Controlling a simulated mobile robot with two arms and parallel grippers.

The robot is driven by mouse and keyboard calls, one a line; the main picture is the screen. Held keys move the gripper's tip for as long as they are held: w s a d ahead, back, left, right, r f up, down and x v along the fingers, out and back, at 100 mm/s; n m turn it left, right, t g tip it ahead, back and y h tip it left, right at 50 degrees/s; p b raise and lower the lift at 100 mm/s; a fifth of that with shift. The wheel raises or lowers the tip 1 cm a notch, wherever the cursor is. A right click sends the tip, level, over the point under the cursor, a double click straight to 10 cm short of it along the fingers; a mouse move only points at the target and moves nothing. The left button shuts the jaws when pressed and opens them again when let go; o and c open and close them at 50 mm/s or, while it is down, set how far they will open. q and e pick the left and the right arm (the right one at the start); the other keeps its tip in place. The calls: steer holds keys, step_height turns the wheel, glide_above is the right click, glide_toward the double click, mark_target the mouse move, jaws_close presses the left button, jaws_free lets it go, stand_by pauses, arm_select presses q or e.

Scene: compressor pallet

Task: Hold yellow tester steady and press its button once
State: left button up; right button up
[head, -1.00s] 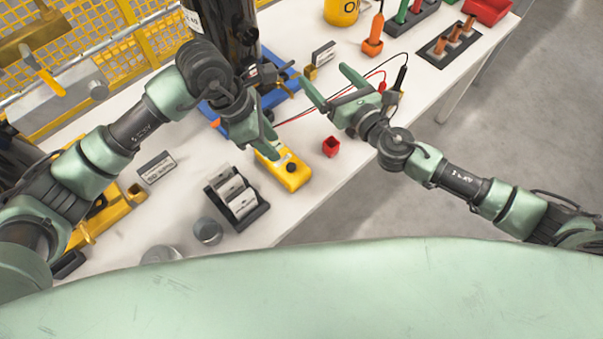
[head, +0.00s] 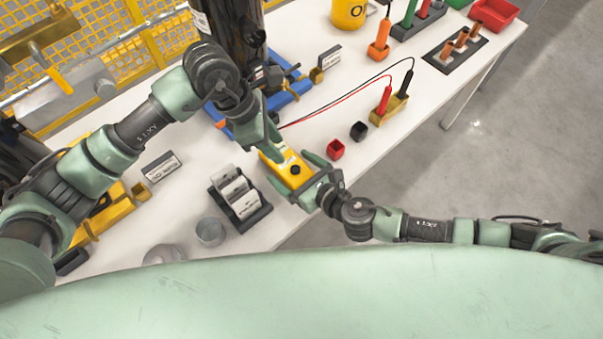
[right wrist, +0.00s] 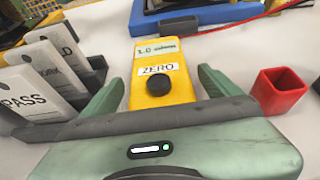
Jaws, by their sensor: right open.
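The yellow tester (head: 283,166) lies on the white table in the head view, its far end partly hidden by my left gripper (head: 267,142). I cannot tell whether the left fingers are shut on it. My right gripper (head: 293,173) is open at the near end, with one finger on each side of the tester. In the right wrist view the tester (right wrist: 158,58) shows a pale display reading "1.0", a ZERO label and a round black button (right wrist: 157,88). The open right fingers (right wrist: 161,84) flank the button, with visible gaps to the tester.
A small red box (head: 336,149) and a black box (head: 358,131) stand right of the tester.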

steer(key=shift+x, duration=1.3)
steer(key=c, duration=1.7)
arm_select(q)
jaws_close()
arm_select(e)
steer(key=shift+c, duration=0.7)
